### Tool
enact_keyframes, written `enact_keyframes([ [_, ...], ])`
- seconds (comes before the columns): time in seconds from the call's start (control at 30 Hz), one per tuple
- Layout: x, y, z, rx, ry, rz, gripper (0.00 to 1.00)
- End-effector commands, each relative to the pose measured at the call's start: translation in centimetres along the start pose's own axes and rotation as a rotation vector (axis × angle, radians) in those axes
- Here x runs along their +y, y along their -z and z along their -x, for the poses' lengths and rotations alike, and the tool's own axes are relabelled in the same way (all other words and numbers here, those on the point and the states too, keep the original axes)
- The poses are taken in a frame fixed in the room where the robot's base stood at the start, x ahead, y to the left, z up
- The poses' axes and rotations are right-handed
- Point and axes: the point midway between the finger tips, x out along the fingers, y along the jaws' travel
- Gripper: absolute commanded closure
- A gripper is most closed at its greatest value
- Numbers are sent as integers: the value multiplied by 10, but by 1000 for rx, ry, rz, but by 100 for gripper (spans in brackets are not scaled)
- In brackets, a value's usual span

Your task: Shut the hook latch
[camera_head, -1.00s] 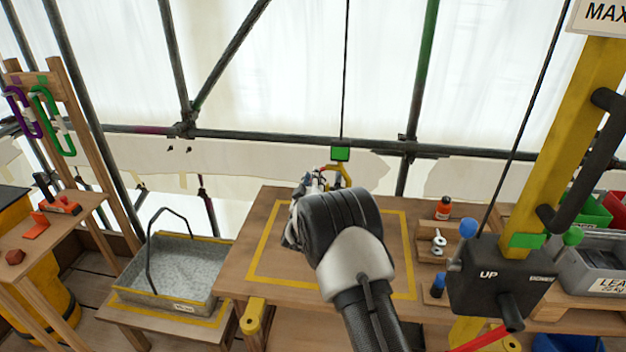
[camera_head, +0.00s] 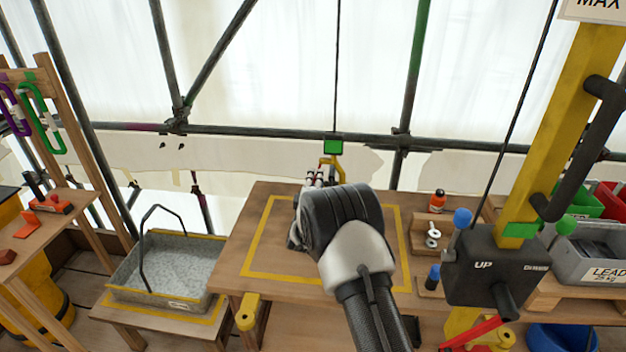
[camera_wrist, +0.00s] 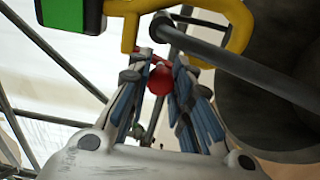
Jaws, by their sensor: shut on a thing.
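The yellow hook (camera_head: 329,163) hangs under a green block (camera_head: 333,146) on a dark cable, behind my wrist in the head view. In the wrist view the yellow hook (camera_wrist: 236,25) fills the top, beside the green block (camera_wrist: 68,15). The latch's round red knob (camera_wrist: 159,79) sits below the hook's opening, with a short red part above it. My gripper (camera_wrist: 159,88) is shut on the red knob, one finger on each side. In the head view my gripper (camera_head: 314,180) is mostly hidden by my wrist. Whether the latch meets the hook tip is unclear.
A dark grey bar (camera_wrist: 240,65) crosses the hook's opening. The wooden table (camera_head: 232,262) has a yellow taped square. A grey tray (camera_head: 127,285) with a raised handle stands left. A control box (camera_head: 492,285) and yellow post (camera_head: 553,115) stand right.

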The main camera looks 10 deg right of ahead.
Motion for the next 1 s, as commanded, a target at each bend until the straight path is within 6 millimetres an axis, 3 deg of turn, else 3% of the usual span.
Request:
enact_keyframes([
  [0.3, -1, -5, 0, 0, 0, 110, 100],
  [0.8, -1, -5, 0, 0, 0, 128, 100],
  [0.83, -1, -5, 0, 0, 0, 128, 80],
  [1.0, -1, -5, 0, 0, 0, 128, 68],
])
